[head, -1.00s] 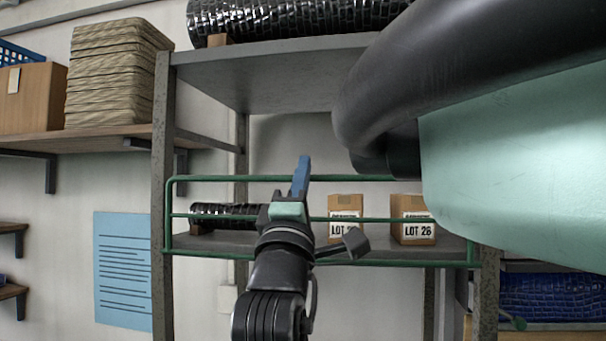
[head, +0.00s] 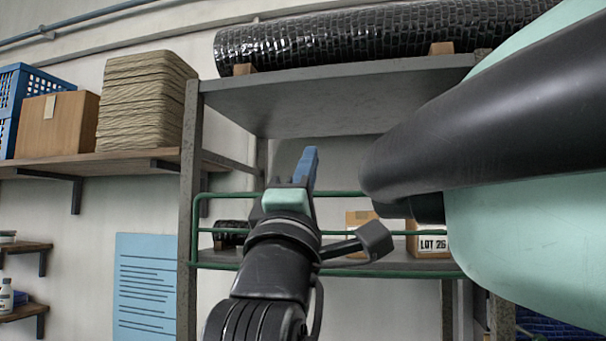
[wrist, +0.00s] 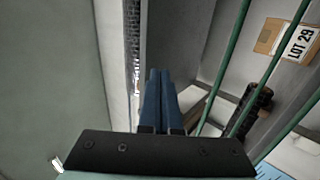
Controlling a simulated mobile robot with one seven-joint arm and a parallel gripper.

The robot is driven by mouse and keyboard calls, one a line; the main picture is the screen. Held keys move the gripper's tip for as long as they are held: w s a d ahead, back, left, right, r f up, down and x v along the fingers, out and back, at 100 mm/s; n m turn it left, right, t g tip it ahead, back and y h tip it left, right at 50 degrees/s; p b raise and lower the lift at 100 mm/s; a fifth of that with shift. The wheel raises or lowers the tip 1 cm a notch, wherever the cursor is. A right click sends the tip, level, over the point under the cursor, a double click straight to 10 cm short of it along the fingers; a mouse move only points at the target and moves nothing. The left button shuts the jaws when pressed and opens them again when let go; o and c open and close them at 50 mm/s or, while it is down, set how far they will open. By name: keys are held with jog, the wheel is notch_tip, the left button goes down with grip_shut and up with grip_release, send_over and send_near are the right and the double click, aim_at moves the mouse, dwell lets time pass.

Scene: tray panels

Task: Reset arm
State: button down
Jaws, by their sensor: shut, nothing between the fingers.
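My gripper (head: 310,152) points up in front of the grey metal shelf rack (head: 190,190) in the head view. Its blue fingers lie together and hold nothing. The wrist view shows the same shut fingers (wrist: 160,75) close to the rack's green rails (wrist: 232,60). I cannot tell how far the fingers are from the rails. A box labelled LOT 29 (wrist: 268,36) shows behind the rails in the wrist view.
A box labelled LOT 26 (head: 432,246) stands behind the green guard rail (head: 350,232). A black roll (head: 340,35) lies on the top shelf. At left, a wall shelf holds folded sacks (head: 145,100), a cardboard box (head: 58,124) and a blue crate (head: 12,95).

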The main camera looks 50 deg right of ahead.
jog(key=a+f+m+t+y+b, duration=0.1)
jog(key=a+f+t+y, duration=0.3)
jog(key=a+y, duration=0.4)
jog(key=a+f+m+t+y+b, duration=0.2)
jog(key=a+f+t+y, duration=0.3)
jog(key=a, duration=1.2)
jog(key=a+f+m+t+y+b, duration=0.1)
jog(key=a+f+t+y, duration=0.3)
jog(key=a+t+y, duration=0.4)
jog(key=a+y+b, duration=0.1)
jog(key=a+y, duration=0.2)
jog(key=a, duration=0.1)
jog(key=shift+w+a+f+m, duration=0.15)
jog(key=shift+w+a+m, duration=0.15)
